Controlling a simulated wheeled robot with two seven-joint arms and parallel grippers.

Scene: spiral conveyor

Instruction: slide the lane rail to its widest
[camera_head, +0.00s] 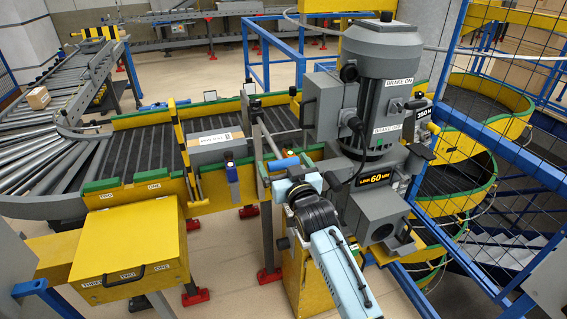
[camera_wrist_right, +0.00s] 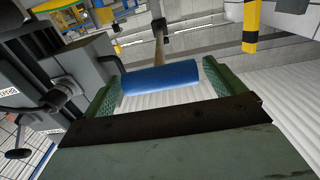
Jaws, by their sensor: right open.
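A blue cylindrical handle (camera_head: 283,164) sits at the near side of the conveyor, at the end of a slim bar (camera_head: 269,139) that looks like part of the lane rail. In the right wrist view the blue handle (camera_wrist_right: 160,77) lies crosswise between the green fingers, with a thin bar (camera_wrist_right: 158,48) running away behind it. My right gripper (camera_head: 289,178) is at the handle, open, with its fingers on either side. Whether they touch the handle, I cannot tell. My left gripper is not in view.
A grey box (camera_head: 215,146) lies on the dark belt left of the rail. A grey motor unit (camera_head: 378,90) stands close right of my gripper. A yellow cabinet (camera_head: 130,250) stands front left. A blue mesh guard (camera_head: 500,130) and spiral conveyor are at the right.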

